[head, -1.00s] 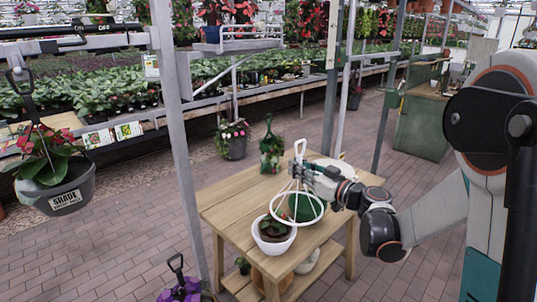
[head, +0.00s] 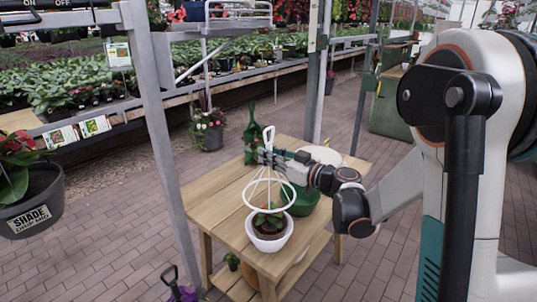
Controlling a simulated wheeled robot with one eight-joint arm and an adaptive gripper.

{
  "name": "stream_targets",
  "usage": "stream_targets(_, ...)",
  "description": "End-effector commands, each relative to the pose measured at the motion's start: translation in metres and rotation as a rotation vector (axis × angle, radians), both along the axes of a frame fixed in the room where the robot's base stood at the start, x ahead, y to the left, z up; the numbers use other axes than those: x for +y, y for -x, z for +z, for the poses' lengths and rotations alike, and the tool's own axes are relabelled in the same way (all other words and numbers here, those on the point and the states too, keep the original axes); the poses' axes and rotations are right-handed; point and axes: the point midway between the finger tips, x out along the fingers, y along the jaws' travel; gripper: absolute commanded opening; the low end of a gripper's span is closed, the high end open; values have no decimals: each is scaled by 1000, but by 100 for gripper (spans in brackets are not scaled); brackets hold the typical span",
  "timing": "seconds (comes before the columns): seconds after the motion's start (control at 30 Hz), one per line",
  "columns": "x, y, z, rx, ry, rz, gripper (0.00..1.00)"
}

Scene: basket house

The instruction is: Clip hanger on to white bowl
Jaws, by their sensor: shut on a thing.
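A white bowl (head: 268,237) with a small green plant (head: 269,220) stands on the wooden table near its front edge. My gripper (head: 262,155) is shut on the white hanger (head: 268,134) near its top, below the hook. The hanger is upright, its thin arms spreading down to a white ring (head: 251,204). In the picture the ring lies just above the bowl and overlaps the plant. I cannot tell whether the ring touches the bowl's rim.
A green pot (head: 304,200) stands right behind the bowl, and a dark green hanging planter (head: 250,136) is at the table's back. A grey post (head: 170,150) rises left of the wooden table (head: 215,198). The table's left part is bare.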

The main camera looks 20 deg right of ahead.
Motion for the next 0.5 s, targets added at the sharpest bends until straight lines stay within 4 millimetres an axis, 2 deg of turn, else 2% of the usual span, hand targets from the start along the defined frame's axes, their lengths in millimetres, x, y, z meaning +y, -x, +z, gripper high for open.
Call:
stream_targets(0.03, 0, 0, -8, 0, 0, 0, 0)
stream_targets(0.5, 0, 0, -50, 0, 0, 0, 0)
